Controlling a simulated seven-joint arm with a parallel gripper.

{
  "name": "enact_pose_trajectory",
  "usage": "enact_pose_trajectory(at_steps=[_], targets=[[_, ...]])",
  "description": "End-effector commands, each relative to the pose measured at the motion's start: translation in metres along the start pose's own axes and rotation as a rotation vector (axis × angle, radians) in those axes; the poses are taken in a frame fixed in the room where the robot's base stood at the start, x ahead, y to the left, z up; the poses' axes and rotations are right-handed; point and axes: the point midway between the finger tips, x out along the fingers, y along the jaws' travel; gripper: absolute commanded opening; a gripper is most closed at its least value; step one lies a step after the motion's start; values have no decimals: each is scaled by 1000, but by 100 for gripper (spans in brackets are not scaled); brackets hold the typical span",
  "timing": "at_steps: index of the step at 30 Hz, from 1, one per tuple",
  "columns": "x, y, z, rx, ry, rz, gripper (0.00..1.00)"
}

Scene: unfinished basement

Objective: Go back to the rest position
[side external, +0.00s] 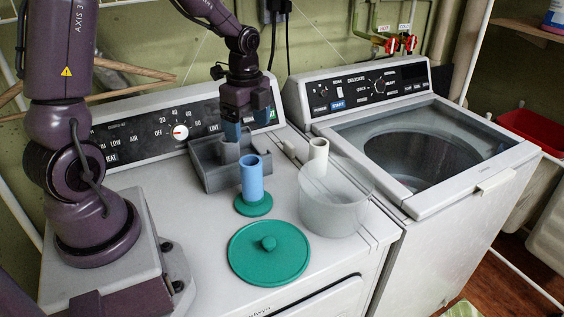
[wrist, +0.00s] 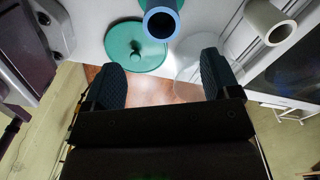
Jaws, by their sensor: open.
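My gripper (side external: 245,122) is open. In the side external view it hangs pointing down over the grey open bin (side external: 234,178), close above its rim, on top of the white dryer (side external: 185,230). In the wrist view its two dark fingers are spread apart (wrist: 162,80) with nothing between them. A blue tube (side external: 252,178) stands upright on a green round base (side external: 254,206), in front of the bin. The tube also shows at the top of the wrist view (wrist: 160,22), beyond the fingers. A grey upright piece in the bin is partly hidden.
A green lid with a knob (side external: 268,262) lies flat near the dryer's front. A translucent tub (side external: 334,212) stands right of the blue tube, with a cream tube (side external: 318,150) at its back edge. A washer (side external: 418,150) with a glass lid is at right. The control panel (side external: 150,135) rises behind.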

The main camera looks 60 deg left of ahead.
Motion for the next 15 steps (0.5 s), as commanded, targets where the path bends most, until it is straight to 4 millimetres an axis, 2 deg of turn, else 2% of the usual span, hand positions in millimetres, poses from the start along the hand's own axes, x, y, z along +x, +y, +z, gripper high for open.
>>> enact_pose_trajectory(at_steps=[3,5,12,15], targets=[[3,13,3,-245,-6,36,82],[-4,22,3,-391,-15,30,82],[-60,68,-19,-938,16,-98,82],[-83,91,-31,-1099,86,-157,82]])
